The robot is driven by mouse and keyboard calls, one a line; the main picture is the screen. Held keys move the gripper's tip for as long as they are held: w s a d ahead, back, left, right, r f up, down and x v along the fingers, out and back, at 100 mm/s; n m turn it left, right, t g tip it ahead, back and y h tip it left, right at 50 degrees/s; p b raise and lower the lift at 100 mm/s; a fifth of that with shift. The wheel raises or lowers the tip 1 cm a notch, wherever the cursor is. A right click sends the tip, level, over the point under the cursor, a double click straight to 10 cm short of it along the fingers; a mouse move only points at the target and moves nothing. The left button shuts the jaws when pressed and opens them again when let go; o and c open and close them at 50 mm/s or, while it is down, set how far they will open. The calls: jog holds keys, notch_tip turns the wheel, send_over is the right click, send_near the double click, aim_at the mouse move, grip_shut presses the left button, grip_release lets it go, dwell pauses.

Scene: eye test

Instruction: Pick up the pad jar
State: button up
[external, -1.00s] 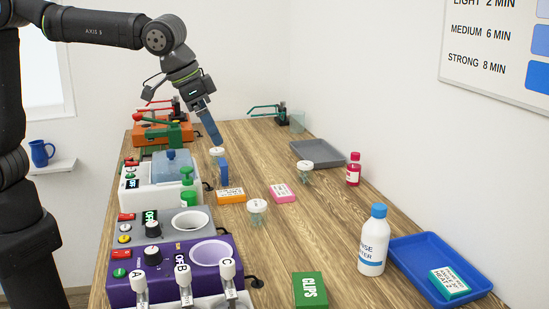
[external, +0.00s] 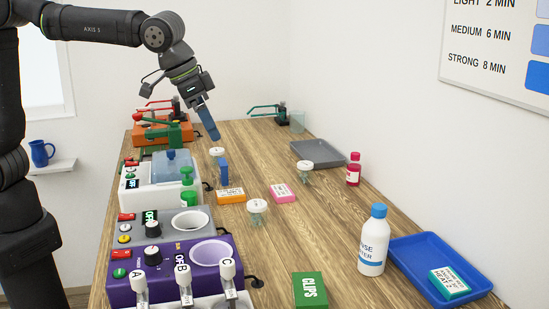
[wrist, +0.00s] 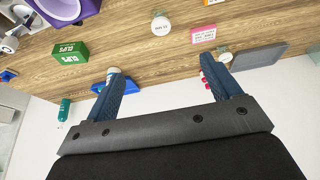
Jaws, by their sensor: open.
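Several small clear jars with white lids stand on the wooden table. One (external: 257,207) is near the middle, one (external: 305,168) is by the grey tray, and one (external: 217,152) is farther back. I cannot read which is the pad jar. The middle jar's lid (wrist: 161,27) shows at the top of the wrist view; the lid by the grey tray (wrist: 197,57) is partly hidden by a finger. My gripper (external: 214,137) is in the air above the far part of the table. Its two blue fingers (wrist: 162,72) are apart with nothing between them.
Machines line the left side, including a purple one (external: 165,270). A pink box (external: 282,193), an orange box (external: 231,196), a green clips box (external: 310,290), a white bottle (external: 373,240), a red bottle (external: 353,170), a grey tray (external: 318,152) and a blue tray (external: 410,245) share the table.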

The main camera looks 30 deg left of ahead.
jog(key=shift+c, duration=1)
jog(key=m+g+h, duration=0.1)
jog(key=m+g, duration=0.1)
jog(key=m, duration=0.4)
send_near(255, 203)
jog(key=shift+m, duration=0.3)
jog(key=x, duration=0.6)
jog(key=shift+d, duration=0.3)
jog(key=shift+a+x, duration=0.15)
jog(key=shift+x, duration=1.25)
jog(key=shift+a+x, duration=0.2)
jog(key=shift+x, duration=1.2)
jog(key=c, duration=1.1)
